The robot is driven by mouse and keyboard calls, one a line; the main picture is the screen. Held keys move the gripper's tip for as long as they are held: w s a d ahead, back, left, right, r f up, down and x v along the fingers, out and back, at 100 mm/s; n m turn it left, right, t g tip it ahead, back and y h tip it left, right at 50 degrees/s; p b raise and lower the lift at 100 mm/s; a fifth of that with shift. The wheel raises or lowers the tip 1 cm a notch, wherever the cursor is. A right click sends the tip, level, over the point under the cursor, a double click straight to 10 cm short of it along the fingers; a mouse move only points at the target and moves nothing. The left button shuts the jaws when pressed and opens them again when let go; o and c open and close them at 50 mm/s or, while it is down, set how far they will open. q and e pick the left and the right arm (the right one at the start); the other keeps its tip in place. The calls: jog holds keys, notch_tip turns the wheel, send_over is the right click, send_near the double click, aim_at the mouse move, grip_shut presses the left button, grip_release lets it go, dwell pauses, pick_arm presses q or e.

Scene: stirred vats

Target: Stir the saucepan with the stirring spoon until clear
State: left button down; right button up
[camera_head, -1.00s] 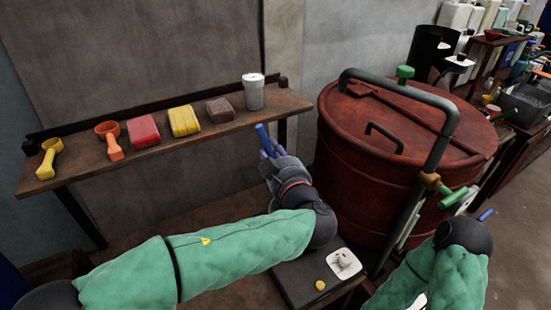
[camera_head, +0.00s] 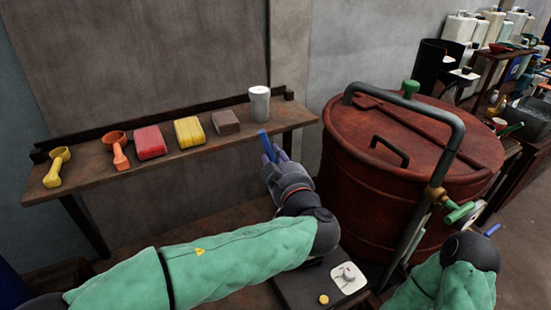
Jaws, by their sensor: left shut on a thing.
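My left gripper (camera_head: 273,158) is raised in front of the shelf, left of the large red vat. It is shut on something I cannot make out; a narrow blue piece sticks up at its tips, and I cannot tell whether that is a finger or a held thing. My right gripper (camera_head: 488,234) is at the lower right, beside the vat, mostly hidden behind its wrist, with only a blue tip showing. I cannot pick out a saucepan or a stirring spoon with certainty.
The lidded red vat (camera_head: 360,185) has a dark bent pipe. The shelf (camera_head: 100,170) holds a yellow scoop (camera_head: 57,167), an orange scoop (camera_head: 118,150), several blocks and a grey cup (camera_head: 260,104). A white plate (camera_head: 348,278) and a yellow knob (camera_head: 323,299) sit below.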

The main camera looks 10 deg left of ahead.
pick_arm(q)
jog(key=shift+r, duration=2.55)
